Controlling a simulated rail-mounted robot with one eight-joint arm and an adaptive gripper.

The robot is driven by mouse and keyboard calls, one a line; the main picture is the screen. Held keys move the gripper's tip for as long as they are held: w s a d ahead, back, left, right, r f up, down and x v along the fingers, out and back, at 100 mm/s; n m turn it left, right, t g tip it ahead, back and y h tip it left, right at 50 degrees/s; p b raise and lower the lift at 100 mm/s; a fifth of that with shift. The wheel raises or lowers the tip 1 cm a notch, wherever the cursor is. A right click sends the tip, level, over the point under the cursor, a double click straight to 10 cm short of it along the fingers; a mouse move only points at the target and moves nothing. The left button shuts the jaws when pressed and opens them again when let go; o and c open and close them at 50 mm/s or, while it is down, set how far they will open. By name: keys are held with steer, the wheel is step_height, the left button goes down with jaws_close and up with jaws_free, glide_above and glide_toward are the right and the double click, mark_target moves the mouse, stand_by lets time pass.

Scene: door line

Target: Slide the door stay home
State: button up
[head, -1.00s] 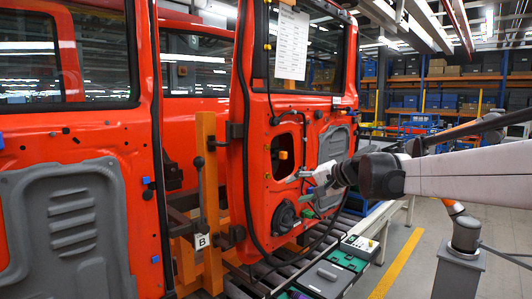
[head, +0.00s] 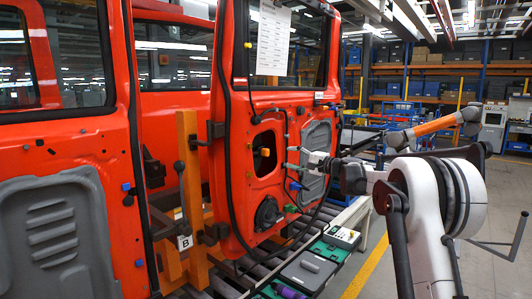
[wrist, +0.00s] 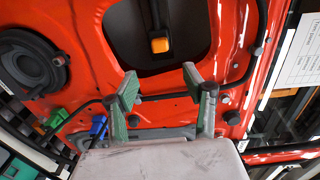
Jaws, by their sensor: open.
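The red door (head: 235,190) hangs open, upright, with a dark-edged opening in its inner panel. Inside that opening is a dark strap with an orange block (wrist: 160,42), which may be the door stay; the block also shows in the head view (head: 265,152). I cannot tell how far it is seated. My gripper (head: 289,158) is in front of the inner panel, just right of the opening in the head view. In the wrist view my gripper (wrist: 160,82) has its green-padded fingers spread apart and empty, at the opening's lower edge. The block lies beyond the fingertips, apart from them.
A round black speaker (wrist: 28,65), a blue clip (wrist: 98,126) and a green connector (wrist: 58,117) sit on the panel beside my gripper. A paper sheet (head: 273,38) hangs on the window. An orange post (head: 188,170) stands left of the door. Trays (head: 308,268) lie below.

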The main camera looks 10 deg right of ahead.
mark_target(268, 153)
steer(key=p+x, duration=0.2)
steer(key=x, duration=1.1)
steer(key=shift+w+a, duration=0.15)
steer(key=shift+a, duration=0.05)
jaws_close()
